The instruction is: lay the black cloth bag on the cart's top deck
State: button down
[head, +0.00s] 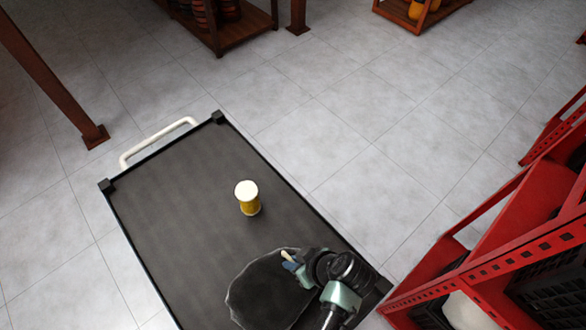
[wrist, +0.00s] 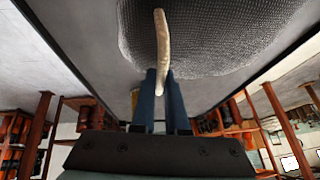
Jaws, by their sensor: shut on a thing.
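The black cloth bag (head: 262,292) is at the near end of the cart's dark top deck (head: 180,190). In the wrist view it is a rounded, woven dark shape (wrist: 215,35) against the deck. My gripper (head: 289,262) is at the bag's upper right edge. In the wrist view its two blue fingers (wrist: 161,85) are shut on a pale strip (wrist: 160,40) of the bag. I cannot tell whether the bag rests fully on the deck or hangs just above it. My arm hides the bag's right side.
A small yellow goblet drum with a white head (head: 247,197) stands on the deck beyond the bag. The deck's far left part is bare, with a pale handle (head: 158,141) at its end. Red racks (head: 500,240) stand close on the right. Wooden shelves (head: 225,30) are at the back.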

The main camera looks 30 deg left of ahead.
jog(key=shift+f, duration=0.3)
jog(key=c, duration=0.9)
grip_release()
